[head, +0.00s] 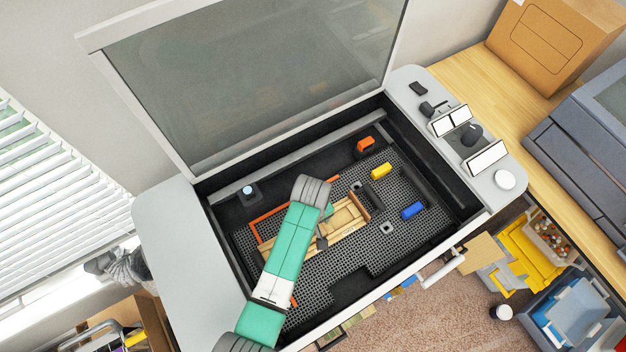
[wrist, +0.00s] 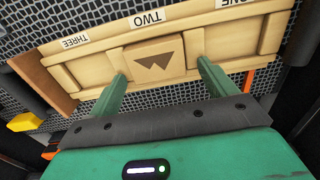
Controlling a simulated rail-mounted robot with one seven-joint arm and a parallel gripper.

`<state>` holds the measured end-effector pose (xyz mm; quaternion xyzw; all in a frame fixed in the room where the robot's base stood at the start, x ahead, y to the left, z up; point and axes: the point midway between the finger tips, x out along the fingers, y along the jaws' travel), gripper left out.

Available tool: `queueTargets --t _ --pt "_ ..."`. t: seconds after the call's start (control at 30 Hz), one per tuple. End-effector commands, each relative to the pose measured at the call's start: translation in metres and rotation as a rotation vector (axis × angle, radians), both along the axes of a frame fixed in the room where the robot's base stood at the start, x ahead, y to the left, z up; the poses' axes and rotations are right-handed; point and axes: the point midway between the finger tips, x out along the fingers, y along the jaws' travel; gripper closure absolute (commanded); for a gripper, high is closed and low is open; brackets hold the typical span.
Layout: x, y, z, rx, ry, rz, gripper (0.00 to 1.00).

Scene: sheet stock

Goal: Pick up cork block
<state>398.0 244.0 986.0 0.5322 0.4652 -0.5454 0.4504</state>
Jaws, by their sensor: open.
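The tray also shows in the head view (head: 292,258), partly hidden by my arm. My gripper (wrist: 162,71) is open, its two green fingers apart at the block's near edge, one toward each side. Nothing is held. I cannot tell whether the fingertips touch the block or tray.
The tray lies on a perforated bed inside a machine with its glass lid (head: 265,75) raised. A yellow block (head: 381,171), a blue block (head: 412,210) and an orange-and-black item (head: 365,146) are to the right. Dark walls surround the bed. The bed's front right is mostly free.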

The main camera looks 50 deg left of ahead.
Motion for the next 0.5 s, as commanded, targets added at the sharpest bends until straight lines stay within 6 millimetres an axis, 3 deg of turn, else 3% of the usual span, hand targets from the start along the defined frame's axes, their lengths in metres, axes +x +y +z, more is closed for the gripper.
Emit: queueTargets --t 0.13,0.4,0.5 --pt "0.0002 0.0001 0.0002 0.000 0.000 0.000 0.16" --pt "0.0003 0.0000 0.0005 0.001 0.000 -0.001 0.64" --pt "0.0003 0.0000 0.0006 0.001 0.000 -0.001 0.64"
